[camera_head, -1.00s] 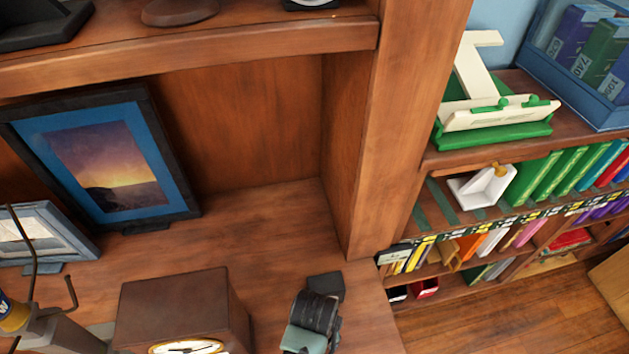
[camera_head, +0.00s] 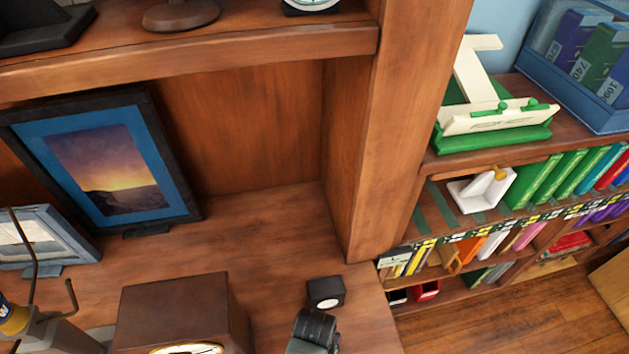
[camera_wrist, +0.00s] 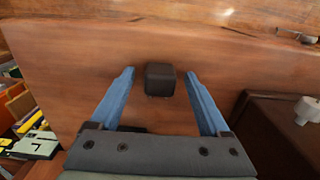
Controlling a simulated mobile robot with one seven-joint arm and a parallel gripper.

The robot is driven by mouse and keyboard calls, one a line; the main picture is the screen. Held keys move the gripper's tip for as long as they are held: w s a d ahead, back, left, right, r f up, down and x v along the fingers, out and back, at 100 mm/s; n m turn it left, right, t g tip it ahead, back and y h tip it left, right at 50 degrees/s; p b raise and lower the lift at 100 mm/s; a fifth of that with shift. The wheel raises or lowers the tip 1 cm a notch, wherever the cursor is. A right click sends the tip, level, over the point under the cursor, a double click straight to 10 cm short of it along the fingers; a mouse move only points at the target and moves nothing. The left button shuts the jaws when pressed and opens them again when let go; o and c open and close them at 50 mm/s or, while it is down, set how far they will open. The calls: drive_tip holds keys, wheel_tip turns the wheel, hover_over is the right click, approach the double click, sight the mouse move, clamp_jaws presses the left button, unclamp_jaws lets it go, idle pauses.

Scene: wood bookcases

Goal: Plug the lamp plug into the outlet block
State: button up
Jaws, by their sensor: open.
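A small dark block (camera_head: 326,292) with a pale round face stands on the wooden shelf top near its right end. I take it to be the outlet block. In the wrist view the dark block (camera_wrist: 160,79) shows ahead, between and slightly beyond my open blue fingers, with space on both sides. My gripper (camera_wrist: 161,74) is open and holds nothing visible.
A brown box clock (camera_head: 172,310) stands left of my gripper, and a framed sunset picture (camera_head: 115,165) leans behind. A wooden post (camera_head: 405,120) rises behind the block on the right. The shelf between picture and block is clear. Bookshelves lie beyond the right edge.

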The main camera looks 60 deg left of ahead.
clamp_jaws()
drive_tip(key=shift+r, duration=5.05)
